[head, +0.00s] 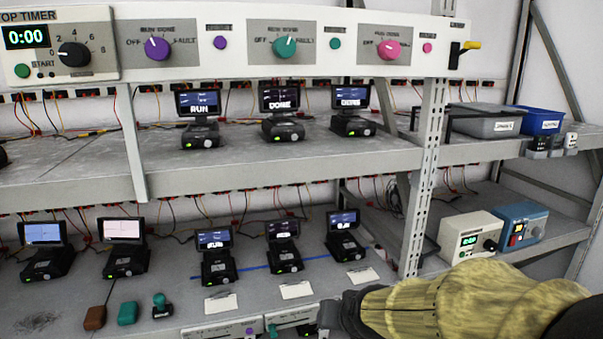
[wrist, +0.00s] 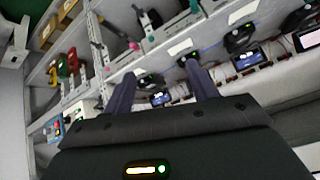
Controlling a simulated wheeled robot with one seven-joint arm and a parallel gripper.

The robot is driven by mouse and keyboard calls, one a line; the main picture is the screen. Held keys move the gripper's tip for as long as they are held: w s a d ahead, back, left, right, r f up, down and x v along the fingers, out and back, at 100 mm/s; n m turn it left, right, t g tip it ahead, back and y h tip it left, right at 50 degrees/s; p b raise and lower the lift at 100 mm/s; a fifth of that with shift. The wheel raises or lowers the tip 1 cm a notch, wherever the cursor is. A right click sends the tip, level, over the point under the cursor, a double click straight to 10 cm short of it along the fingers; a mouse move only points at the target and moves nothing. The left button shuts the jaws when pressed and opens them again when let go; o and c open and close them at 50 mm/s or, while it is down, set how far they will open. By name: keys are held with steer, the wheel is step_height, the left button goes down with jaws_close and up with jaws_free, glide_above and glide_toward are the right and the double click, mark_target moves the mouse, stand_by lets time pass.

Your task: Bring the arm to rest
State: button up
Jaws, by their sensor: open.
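My arm (head: 450,305), in a yellow sleeve, reaches in from the lower right of the head view. Its dark end, my gripper (head: 332,314), is at the bottom in front of the lower shelf, by the white cards. The fingers are hard to make out there. In the wrist view the two dark fingers of my gripper (wrist: 160,72) stand wide apart with nothing held between them. The shelf's devices show beyond the fingertips, apart from them as far as I can tell.
Small screen devices stand on the upper shelf (head: 70,180) and lower shelf. White cards (head: 297,290) lie near the lower edge. A rack post (head: 424,180) rises right of my gripper. A cream box (head: 468,238) and blue box (head: 520,225) stand behind my arm. Knob panels (head: 282,48) run along the top.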

steer(key=s+d+f+g+h, duration=0.1)
steer(key=s+d+f+g, duration=0.4)
steer(key=s+f, duration=0.5)
steer(key=s+d, duration=0.1)
steer(key=d, duration=0.1)
steer(key=shift+s+d+f+n+h+b, duration=0.2)
steer(key=shift+s+d+n+h+b, duration=0.1)
steer(key=shift+n+h+b, duration=0.1)
